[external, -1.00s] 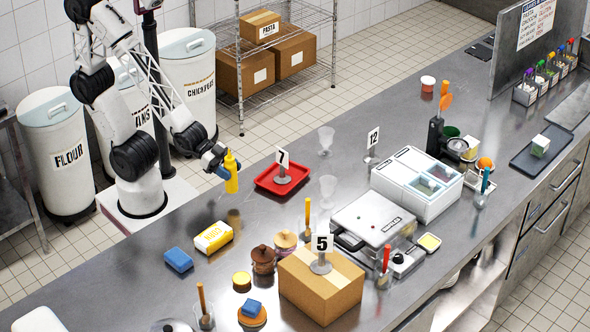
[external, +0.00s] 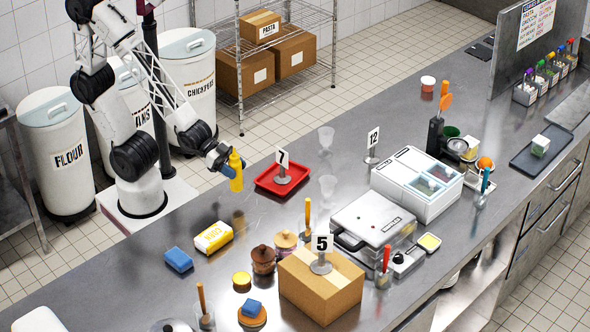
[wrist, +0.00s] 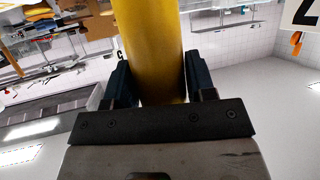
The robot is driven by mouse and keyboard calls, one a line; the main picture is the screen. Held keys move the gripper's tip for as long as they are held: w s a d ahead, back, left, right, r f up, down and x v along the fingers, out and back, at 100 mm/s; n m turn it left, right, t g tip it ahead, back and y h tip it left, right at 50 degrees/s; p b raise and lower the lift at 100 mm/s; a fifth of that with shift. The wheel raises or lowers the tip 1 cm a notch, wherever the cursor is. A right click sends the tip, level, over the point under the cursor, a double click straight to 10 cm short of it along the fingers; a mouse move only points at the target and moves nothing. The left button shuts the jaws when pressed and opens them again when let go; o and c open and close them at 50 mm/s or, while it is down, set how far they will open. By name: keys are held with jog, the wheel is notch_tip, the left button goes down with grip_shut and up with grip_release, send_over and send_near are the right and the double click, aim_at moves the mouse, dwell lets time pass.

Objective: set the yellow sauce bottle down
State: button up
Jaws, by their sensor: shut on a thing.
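The yellow sauce bottle (external: 236,172) is upright in my gripper (external: 228,160), just left of the red tray (external: 269,186) in the external view. In the wrist view the yellow bottle (wrist: 149,45) stands between the two dark fingers of my gripper (wrist: 157,85), which are shut on it. The bottle appears held a little above the steel counter (external: 215,205). Its top is cut off in the wrist view.
A number 7 stand (external: 282,168) is on the red tray. A yellow-and-white pack (external: 213,237) and a blue sponge (external: 178,260) lie toward the front left. A clear glass (external: 326,138) stands behind right. The counter between pack and tray is bare.

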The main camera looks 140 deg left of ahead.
jog(key=w+a+r+n+y, duration=0.1)
jog(key=w+a+r, duration=0.35)
jog(key=a, duration=0.75)
jog(key=w+a+r+n+g+y, duration=0.1)
jog(key=w+a+r, duration=0.35)
jog(key=a, duration=0.75)
jog(key=w+a+r+n+y, duration=0.1)
jog(key=w+a+r+y, duration=0.15)
jog(key=w+a, duration=0.7)
jog(key=s+a+f+n+g+y, duration=0.1)
jog(key=s+a+f+n, duration=0.1)
jog(key=s+a+f, duration=0.4)
jog(key=s+a+f+n+g+y, duration=0.1)
jog(key=s+a+f, duration=0.5)
jog(key=a, duration=0.7)
jog(key=shift+s+n+g, duration=0.5)
jog(key=shift+s+g, duration=0.1)
jog(key=shift+s, duration=0.45)
jog(key=shift+w+y, duration=0.1)
jog(key=shift+y, duration=0.15)
jog(key=w+a+f, duration=0.1)
jog(key=w+a, duration=0.8)
jog(key=a, duration=0.3)
jog(key=shift+w+a+f, duration=0.2)
jog(key=shift+w+a, duration=0.05)
jog(key=shift+w, duration=0.15)
jog(key=shift+f, duration=1.75)
jog(key=shift+f, duration=0.1)
